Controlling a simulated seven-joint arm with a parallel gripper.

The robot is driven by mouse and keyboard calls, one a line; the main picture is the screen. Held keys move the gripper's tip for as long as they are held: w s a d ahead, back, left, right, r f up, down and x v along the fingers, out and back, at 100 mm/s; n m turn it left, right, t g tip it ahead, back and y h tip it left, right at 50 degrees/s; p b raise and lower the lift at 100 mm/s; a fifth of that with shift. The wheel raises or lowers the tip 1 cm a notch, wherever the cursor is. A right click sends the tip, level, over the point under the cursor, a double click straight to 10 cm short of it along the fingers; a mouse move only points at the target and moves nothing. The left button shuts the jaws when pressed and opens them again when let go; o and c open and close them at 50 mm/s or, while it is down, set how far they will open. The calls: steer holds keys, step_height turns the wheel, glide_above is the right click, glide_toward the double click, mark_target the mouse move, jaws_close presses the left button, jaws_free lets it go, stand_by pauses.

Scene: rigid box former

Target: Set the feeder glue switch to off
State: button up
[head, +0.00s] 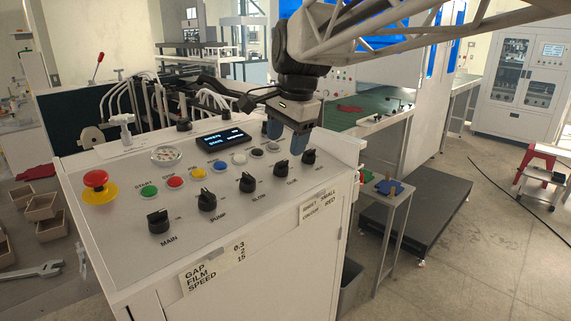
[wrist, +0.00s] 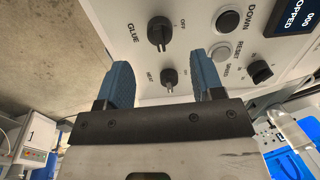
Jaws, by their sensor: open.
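The glue switch is a black rotary knob (head: 281,169) on the sloping top of the white control panel (head: 130,185), in the row of black knobs. In the wrist view the glue knob (wrist: 159,32) shows at top centre, with GLUE printed on its left and OFF on its right; I cannot clearly tell which setting it points to. My gripper (head: 288,141) is above the panel near the glue and heat knobs. Its blue fingers are open and empty. In the wrist view the gripper (wrist: 160,62) has the glue knob beyond its fingertips, apart from them.
The heat knob (wrist: 169,77) appears between the fingers in the wrist view. Other black knobs, including the main knob (head: 158,221), stand in the row. Coloured buttons, a display (head: 223,138) and a red emergency stop (head: 96,181) are also on the panel.

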mark_target(283, 161)
steer(key=shift+w+a+f, duration=0.15)
steer(key=shift+f, duration=0.95)
steer(key=shift+w+a+f, duration=0.2)
steer(key=shift+f, duration=0.85)
steer(key=shift+w+a+f, duration=0.15)
steer(key=shift+f, duration=0.95)
steer(key=c, duration=0.9)
